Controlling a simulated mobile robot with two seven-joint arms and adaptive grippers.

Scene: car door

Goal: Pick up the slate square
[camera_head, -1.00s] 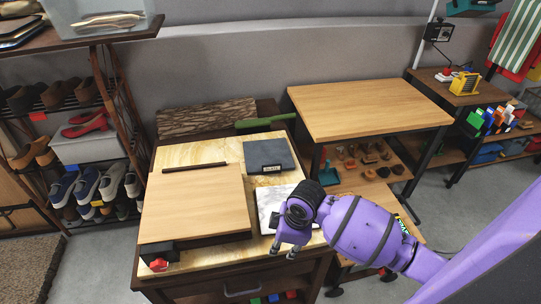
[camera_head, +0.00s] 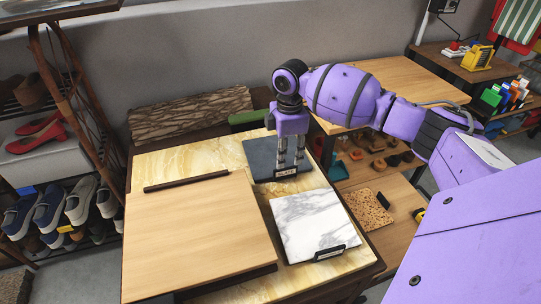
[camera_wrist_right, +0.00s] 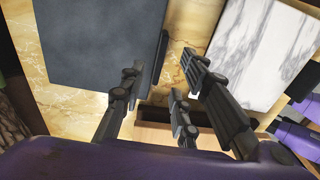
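The slate square (camera_head: 262,163) is a dark blue-grey flat tile lying on the yellow stone top. A small black holder with a white "SLATE" label (camera_head: 286,173) is at its front edge. My right gripper (camera_head: 290,167) points down over the right part of the slate. In the right wrist view the slate (camera_wrist_right: 100,42) fills the upper left. The spread fingers of the right gripper (camera_wrist_right: 162,78) show there, open with nothing between them, near the slate's edge and label holder. I cannot tell whether a finger touches the slate. My left gripper is not in view.
A white marble square (camera_head: 309,224) with its own label holder lies in front of the slate. A large wooden board (camera_head: 195,235) with a dark bar lies to the left.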

